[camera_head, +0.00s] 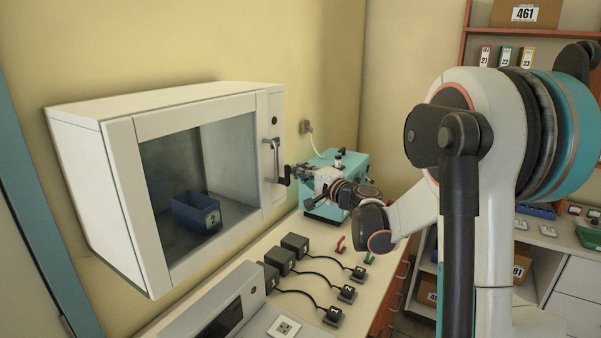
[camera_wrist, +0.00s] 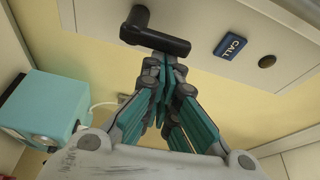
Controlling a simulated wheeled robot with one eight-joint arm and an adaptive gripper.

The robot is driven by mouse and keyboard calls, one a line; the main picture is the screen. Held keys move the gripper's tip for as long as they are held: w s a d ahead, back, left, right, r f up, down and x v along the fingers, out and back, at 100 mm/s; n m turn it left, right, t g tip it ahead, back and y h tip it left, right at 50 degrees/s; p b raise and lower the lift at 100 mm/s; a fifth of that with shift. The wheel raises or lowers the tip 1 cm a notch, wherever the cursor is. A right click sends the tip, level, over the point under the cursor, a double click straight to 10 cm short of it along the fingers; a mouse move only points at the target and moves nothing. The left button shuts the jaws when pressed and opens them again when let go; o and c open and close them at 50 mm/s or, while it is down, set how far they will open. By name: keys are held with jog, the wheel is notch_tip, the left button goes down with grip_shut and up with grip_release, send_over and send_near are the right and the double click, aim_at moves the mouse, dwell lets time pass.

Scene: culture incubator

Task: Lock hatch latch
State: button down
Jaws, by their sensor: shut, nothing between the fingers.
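The white incubator (camera_head: 120,112) hangs on the wall at the left, with its glass hatch (camera_head: 190,180) closed against the frame. The dark hatch latch (camera_head: 275,160) sits on the right front panel and its handle hangs down with the grip at its lower end. In the wrist view the black latch grip (camera_wrist: 154,39) lies just beyond my fingertips. My gripper (camera_head: 296,172) is shut and empty, right beside the latch's lower end. My fingers (camera_wrist: 165,65) meet at their tips in the wrist view; whether they touch the grip I cannot tell.
A blue bin (camera_head: 190,212) labelled 2 stands inside the incubator. A teal device (camera_head: 345,165) stands behind my gripper. Several dark blocks with cables (camera_head: 281,261) sit on the counter below. A blue CALL plate (camera_wrist: 230,45) and round knob (camera_wrist: 267,61) are on the panel.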

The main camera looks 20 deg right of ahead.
aim_at(289, 168)
jog(key=shift+s+a+n, duration=0.1)
jog(key=shift+a+n, duration=0.05)
jog(key=shift+n, duration=0.25)
jog(key=n+y+b, duration=0.1)
jog(key=n, duration=0.1)
jog(key=s+a+n+t+y+b, duration=0.1)
jog(key=n, duration=0.2)
jog(key=a+n+b, duration=0.1)
jog(key=n+b, duration=0.1)
jog(key=shift+s+a+r+n+t+y, duration=0.1)
jog(key=shift+s+r+n+t+y, duration=0.15)
jog(key=shift+n+t+y, duration=0.15)
jog(key=n+y, duration=0.1)
jog(key=n, duration=0.2)
jog(key=a+n+y+b, duration=0.1)
jog(key=n, duration=0.2)
jog(key=s+a+n+y+b, duration=0.1)
jog(key=n, duration=0.1)
jog(key=shift+s+f+n+g, duration=0.1)
jog(key=shift+f+n+g, duration=0.2)
jog(key=shift+n, duration=0.1)
jog(key=shift+r, duration=0.1)
